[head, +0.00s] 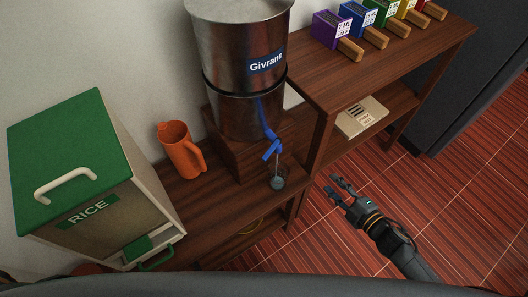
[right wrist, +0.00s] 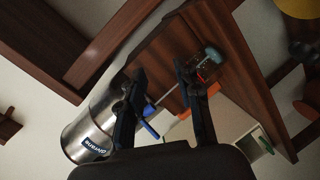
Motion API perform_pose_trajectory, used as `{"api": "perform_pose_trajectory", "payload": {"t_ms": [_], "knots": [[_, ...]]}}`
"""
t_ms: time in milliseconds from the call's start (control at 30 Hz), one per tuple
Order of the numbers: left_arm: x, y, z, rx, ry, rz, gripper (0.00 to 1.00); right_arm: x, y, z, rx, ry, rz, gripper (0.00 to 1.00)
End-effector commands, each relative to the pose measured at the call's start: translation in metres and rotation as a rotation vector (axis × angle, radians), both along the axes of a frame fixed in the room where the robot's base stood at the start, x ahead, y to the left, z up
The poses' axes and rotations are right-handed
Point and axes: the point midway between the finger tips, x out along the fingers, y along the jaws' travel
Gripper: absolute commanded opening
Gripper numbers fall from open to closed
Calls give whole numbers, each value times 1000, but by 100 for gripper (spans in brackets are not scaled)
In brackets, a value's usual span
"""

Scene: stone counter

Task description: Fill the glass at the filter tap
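The steel filter (head: 240,60) stands on a wooden block on the counter, with a blue tap (head: 268,130) low on its front. A small clear glass (head: 277,183) stands upright on the counter below the tap. A thin pale line like a water stream runs from tap to glass; the level inside is unclear. My right gripper (head: 339,188) is open and empty, off to the right of the glass and touching nothing. In the right wrist view the open fingers (right wrist: 160,80) show with the tap (right wrist: 150,130) and glass (right wrist: 212,56) beyond. My left gripper is not visible.
An orange jug (head: 180,150) stands left of the filter, and a green-lidded rice bin (head: 75,170) further left. A wooden shelf (head: 415,45) with several coloured boxes is at the right. Open tiled floor (head: 460,190) lies around my right arm.

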Motion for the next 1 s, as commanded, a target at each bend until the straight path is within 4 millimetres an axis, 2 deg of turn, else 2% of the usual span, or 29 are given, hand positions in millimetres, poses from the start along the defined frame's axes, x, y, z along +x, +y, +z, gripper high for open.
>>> {"api": "perform_pose_trajectory", "payload": {"t_ms": [33, 100, 200, 300, 400, 567, 1000], "knots": [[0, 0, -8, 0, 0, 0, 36, -1, 19, 28, -30, -106, 109, 34], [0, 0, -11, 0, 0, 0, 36, -9, 43, 65, -66, -238, 240, 34], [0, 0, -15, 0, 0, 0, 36, -25, 68, 102, -99, -376, 379, 34], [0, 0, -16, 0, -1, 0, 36, -37, 81, 122, -117, -455, 457, 34], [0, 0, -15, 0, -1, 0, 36, -41, 89, 130, -122, -485, 487, 34], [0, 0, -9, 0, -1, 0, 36, -31, 105, 133, -120, -490, 485, 34], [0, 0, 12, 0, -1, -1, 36, 17, 180, 133, -119, -485, 482, 34]]}}
